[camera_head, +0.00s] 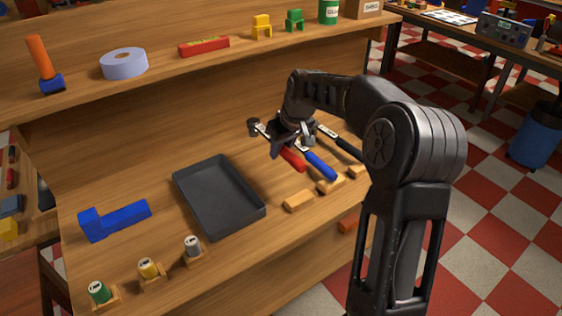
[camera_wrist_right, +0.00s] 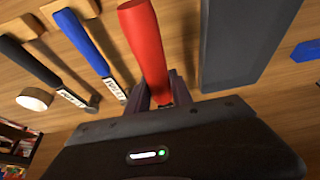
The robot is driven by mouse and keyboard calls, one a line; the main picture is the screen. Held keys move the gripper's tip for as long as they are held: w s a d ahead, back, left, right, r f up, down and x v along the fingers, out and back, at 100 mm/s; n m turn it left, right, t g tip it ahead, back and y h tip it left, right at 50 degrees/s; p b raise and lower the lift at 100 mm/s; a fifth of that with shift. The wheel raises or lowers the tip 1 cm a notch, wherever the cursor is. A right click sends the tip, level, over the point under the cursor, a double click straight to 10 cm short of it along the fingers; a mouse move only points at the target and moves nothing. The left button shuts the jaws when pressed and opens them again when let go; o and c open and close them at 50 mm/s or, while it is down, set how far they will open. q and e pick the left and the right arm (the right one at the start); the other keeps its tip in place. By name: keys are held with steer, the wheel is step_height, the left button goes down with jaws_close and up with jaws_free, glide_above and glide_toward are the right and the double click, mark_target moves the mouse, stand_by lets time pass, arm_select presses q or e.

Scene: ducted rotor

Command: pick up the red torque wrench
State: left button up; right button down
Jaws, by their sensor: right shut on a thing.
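The red torque wrench has a red handle (camera_head: 293,159) pointing toward the front of the bench. The handle also shows large and close in the right wrist view (camera_wrist_right: 146,45). My right gripper (camera_head: 286,138) is shut on the wrench just behind the handle; the jaws (camera_wrist_right: 150,97) sit around its metal shaft. The handle looks raised off the wooden rest (camera_head: 299,201) in front of it. Part of the wrench is hidden by my gripper. My left gripper is not in view.
A blue-handled wrench (camera_head: 319,165) and a black-handled one (camera_head: 345,146) lie close to the right. A dark tray (camera_head: 180,190) is to the left, with a blue block (camera_head: 115,219) beyond it. Small canisters (camera_head: 147,267) stand at the front left. An upper shelf (camera_head: 200,62) runs behind.

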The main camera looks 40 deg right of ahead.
steer(key=shift+r, duration=0.25)
stand_by(0.4)
steer(key=a+f, duration=0.2)
steer(key=a, duration=2.1)
steer(key=shift+s+a+f, duration=0.15)
steer(key=shift+f, duration=0.2)
steer(key=shift+r, duration=0.1)
